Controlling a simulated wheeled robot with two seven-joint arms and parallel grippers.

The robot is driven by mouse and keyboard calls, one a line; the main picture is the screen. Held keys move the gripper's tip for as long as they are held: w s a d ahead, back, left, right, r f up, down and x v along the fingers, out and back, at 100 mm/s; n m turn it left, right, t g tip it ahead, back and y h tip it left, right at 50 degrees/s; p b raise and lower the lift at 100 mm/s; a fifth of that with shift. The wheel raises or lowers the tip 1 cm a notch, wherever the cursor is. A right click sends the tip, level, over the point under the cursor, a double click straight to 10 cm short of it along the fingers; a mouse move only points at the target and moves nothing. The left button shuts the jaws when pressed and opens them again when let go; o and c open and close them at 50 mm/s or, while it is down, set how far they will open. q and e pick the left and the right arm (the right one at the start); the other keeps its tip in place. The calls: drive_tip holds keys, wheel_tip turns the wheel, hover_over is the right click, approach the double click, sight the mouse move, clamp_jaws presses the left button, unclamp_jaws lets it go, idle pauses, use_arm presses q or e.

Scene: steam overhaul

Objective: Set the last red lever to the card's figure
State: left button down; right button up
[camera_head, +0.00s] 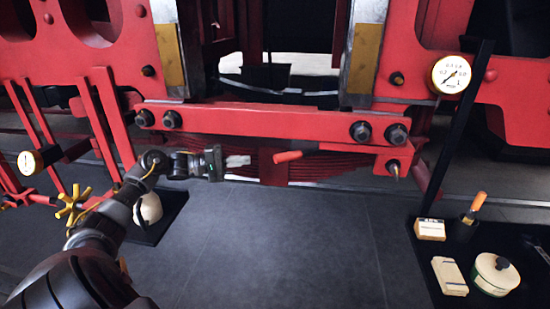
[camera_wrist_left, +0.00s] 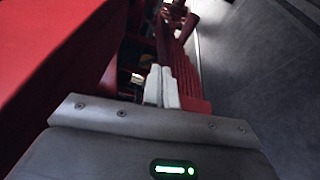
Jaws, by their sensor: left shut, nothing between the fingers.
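A lever with an orange-red handle (camera_head: 288,156) sticks out to the left below the red cross beam, in front of the red leaf spring. My left gripper (camera_head: 248,160) is just left of the handle's tip, apart from it. Its pale fingers are shut with nothing between them; they also show together in the left wrist view (camera_wrist_left: 162,88). A small white card-like piece with an orange edge (camera_head: 430,229) lies on the dark stand at the right; its figure is too small to read. My right gripper is not in view.
A round gauge (camera_head: 451,74) is at the upper right and another (camera_head: 30,162) at the left. A yellow handwheel (camera_head: 72,205) is near my left arm. A lidded pot (camera_head: 495,273) and a white block (camera_head: 449,275) are on the right stand. The middle floor is clear.

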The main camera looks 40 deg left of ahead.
use_arm(q)
drive_tip(key=w+d+r+p, duration=0.2)
drive_tip(key=d, duration=0.3)
drive_tip(key=w+d+r+p, duration=0.1)
drive_tip(key=w+d+p, duration=0.1)
drive_tip(key=d, duration=0.3)
drive_tip(key=shift+w+r+h+p, duration=0.3)
drive_tip(key=shift+r+h+p, duration=0.1)
drive_tip(key=shift+p, duration=0.35)
drive_tip(key=shift+f, duration=0.1)
